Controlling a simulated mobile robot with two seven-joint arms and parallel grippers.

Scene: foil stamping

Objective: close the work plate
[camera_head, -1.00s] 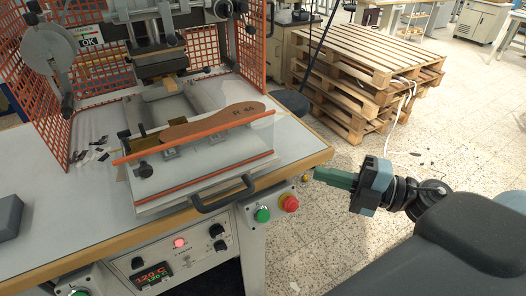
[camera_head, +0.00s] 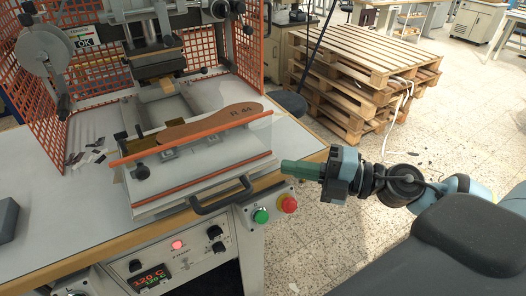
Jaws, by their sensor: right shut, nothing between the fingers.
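The work plate (camera_head: 200,194) is a pale sliding plate with orange-red bars, pulled out at the front of the foil stamping machine. A brown sole-shaped piece (camera_head: 205,127) marked R 44 lies on it. A black handle (camera_head: 222,200) sticks out at the plate's front edge. My right gripper (camera_head: 284,169) has green fingers, shut and empty. It is to the right of the handle and plate, apart from both, near the table's right front corner. My left gripper is not in view.
A green button (camera_head: 261,215) and a red button (camera_head: 288,204) sit on the front panel below my right gripper. Orange mesh guards (camera_head: 100,75) flank the press. A grey block (camera_head: 6,219) lies at the table's left. Stacked wooden pallets (camera_head: 360,80) stand behind.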

